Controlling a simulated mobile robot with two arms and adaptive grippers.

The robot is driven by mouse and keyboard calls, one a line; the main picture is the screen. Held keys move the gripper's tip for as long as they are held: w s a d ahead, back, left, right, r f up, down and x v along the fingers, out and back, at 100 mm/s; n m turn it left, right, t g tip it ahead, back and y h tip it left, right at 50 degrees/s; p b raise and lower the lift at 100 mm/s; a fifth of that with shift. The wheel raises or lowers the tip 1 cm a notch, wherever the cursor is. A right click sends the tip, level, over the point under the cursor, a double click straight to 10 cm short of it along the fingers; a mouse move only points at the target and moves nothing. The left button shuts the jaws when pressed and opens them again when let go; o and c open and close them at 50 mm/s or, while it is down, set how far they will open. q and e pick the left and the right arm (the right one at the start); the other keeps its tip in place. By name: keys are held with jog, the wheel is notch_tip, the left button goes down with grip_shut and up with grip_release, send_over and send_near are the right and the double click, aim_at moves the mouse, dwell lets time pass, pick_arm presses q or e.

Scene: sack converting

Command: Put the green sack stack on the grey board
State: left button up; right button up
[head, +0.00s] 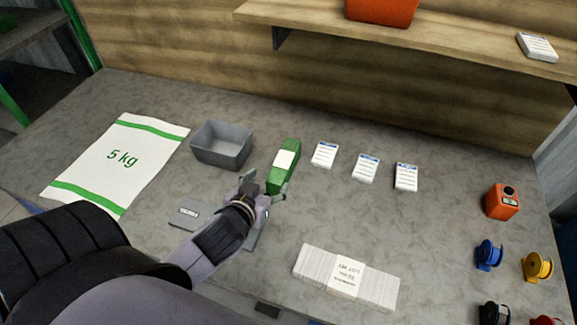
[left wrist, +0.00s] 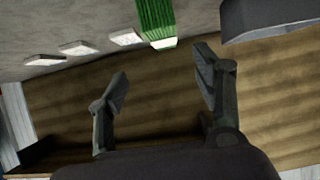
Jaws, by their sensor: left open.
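The green sack stack (head: 284,163) is a long green bundle with a white band, lying on the table right of the grey bin. It also shows at the top of the left wrist view (left wrist: 155,18). My left gripper (head: 265,187) is open and empty at the stack's near end, its fingers spread; both fingers show apart in the left wrist view (left wrist: 163,68). I cannot tell whether they touch the stack. My right gripper is not in view.
A grey bin (head: 222,162) stands left of the stack, and three white cards (head: 366,168) lie to its right. A white banded stack (head: 315,263) lies near the front. A 5 kg sack (head: 122,158) lies left. An orange device (head: 502,202) and several spools stand right.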

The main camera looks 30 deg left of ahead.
aim_at(283, 162)
pick_arm(q)
jog(key=p+x, duration=0.1)
jog(key=x, duration=0.9)
jog(key=shift+w+a+f, duration=0.1)
jog(key=shift+w, duration=0.25)
jog(key=shift+w+a+f, duration=0.15)
jog(key=shift+w, duration=0.15)
jog(key=p+x, duration=0.1)
jog(key=x, duration=0.3)
jog(key=shift+w+a, duration=0.15)
jog(key=shift+c, duration=0.3)
grip_shut()
